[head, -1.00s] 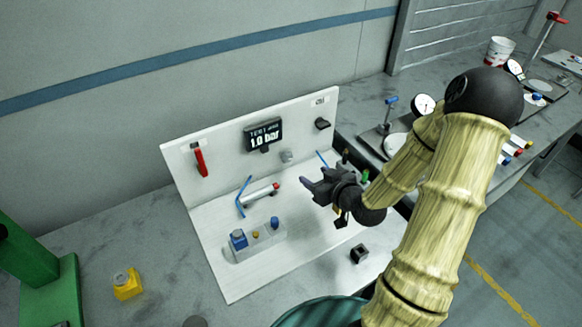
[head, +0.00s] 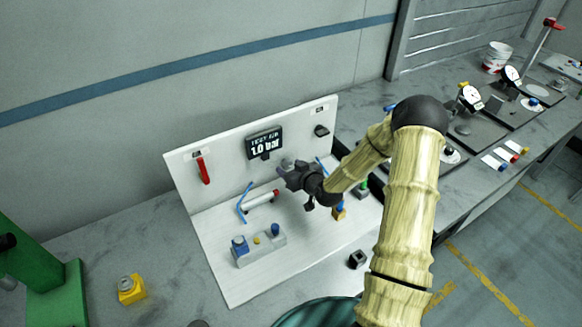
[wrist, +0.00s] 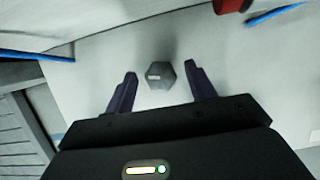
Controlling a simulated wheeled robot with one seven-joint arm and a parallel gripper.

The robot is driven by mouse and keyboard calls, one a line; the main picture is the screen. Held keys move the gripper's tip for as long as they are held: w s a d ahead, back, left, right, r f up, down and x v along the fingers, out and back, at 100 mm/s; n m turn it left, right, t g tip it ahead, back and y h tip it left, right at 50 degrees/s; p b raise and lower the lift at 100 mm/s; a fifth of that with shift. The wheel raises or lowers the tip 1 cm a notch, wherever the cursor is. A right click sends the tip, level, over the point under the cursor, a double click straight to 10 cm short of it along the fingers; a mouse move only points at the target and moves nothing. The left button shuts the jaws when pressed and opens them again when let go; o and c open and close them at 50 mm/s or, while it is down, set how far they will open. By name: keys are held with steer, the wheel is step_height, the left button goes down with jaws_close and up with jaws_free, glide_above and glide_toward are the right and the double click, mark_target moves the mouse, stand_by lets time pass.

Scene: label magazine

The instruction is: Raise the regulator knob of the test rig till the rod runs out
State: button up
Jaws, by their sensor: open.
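The grey, many-sided regulator knob (head: 287,162) sits on the white upright panel of the test rig (head: 228,182), below the display (head: 264,145), which reads 1.0 bar. In the wrist view the knob (wrist: 161,76) shows whole, with a small pale mark, between my two dark fingers. My gripper (head: 284,174) is open in front of the knob, and no finger visibly touches it. A silver cylinder with a red end (head: 260,199) lies on the rig's base. No length of rod is clearly seen out of it.
A red lever (head: 203,171) and a black knob (head: 321,131) are on the panel. Blue hoses (head: 242,204) run beside the cylinder. A grey block with blue caps (head: 259,250) stands on the base in front. A yellow-based button (head: 131,289) is at the left on the bench.

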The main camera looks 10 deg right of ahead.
steer(key=shift+c, duration=0.4)
steer(key=c, duration=0.9)
steer(key=shift+m+y+b, duration=0.5)
steer(key=shift+m+y, duration=0.3)
steer(key=shift+m, duration=0.3)
steer(key=o, duration=1)
steer(key=v, duration=0.5)
steer(key=b+v, duration=0.1)
steer(key=v, duration=0.5)
steer(key=b+v, duration=0.1)
steer(key=v, duration=0.5)
steer(key=shift+d+r, duration=0.15)
steer(key=shift+r, duration=0.2)
